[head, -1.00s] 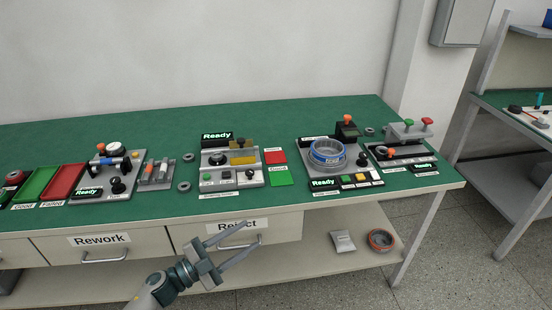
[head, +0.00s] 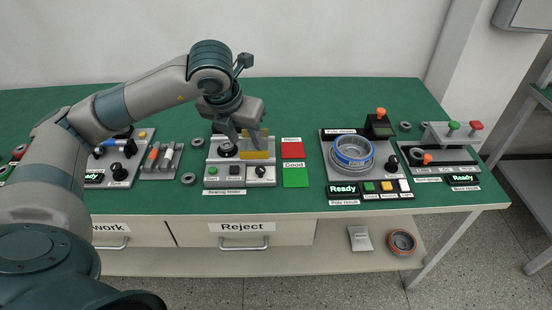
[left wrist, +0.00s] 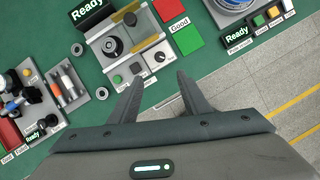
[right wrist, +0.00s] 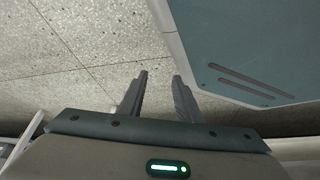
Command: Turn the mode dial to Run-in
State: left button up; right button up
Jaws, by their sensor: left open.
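The likely mode dial is a small black knob (head: 261,171) at the right end of the front row on the grey bearing station (head: 221,168). The left wrist view shows this knob (left wrist: 160,57) just beyond the fingertips, with a pale mark on it. Its setting is too small to read. My left gripper (head: 248,141) is open and empty above the station, pointing down, apart from the knob. It also shows in the left wrist view (left wrist: 158,80). The hand hides the Ready display in the head view. My right gripper (right wrist: 159,76) is open and empty over the floor.
A ring fixture (head: 352,152) stands further right.

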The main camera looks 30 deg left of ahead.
pick_arm(q)
jog(key=shift+s+r, duration=0.1)
jog(key=shift+s, duration=0.05)
pick_arm(e)
jog(key=shift+s, duration=0.1)
pick_arm(q)
jog(key=p, duration=0.4)
send_near(260, 169)
jog(key=x, duration=0.7)
jog(key=shift+f, duration=0.45)
jog(key=c, duration=1)
jog(key=shift+c, duration=0.2)
pick_arm(e)
jog(key=s+d+f+g+h, duration=0.1)
jog(key=s+d+g, duration=0.2)
jog(key=s, duration=0.9)
jog(key=shift+s+d+f+g, duration=0.2)
jog(key=shift+s+d+g, duration=0.15)
jog(key=shift+d, duration=0.8)
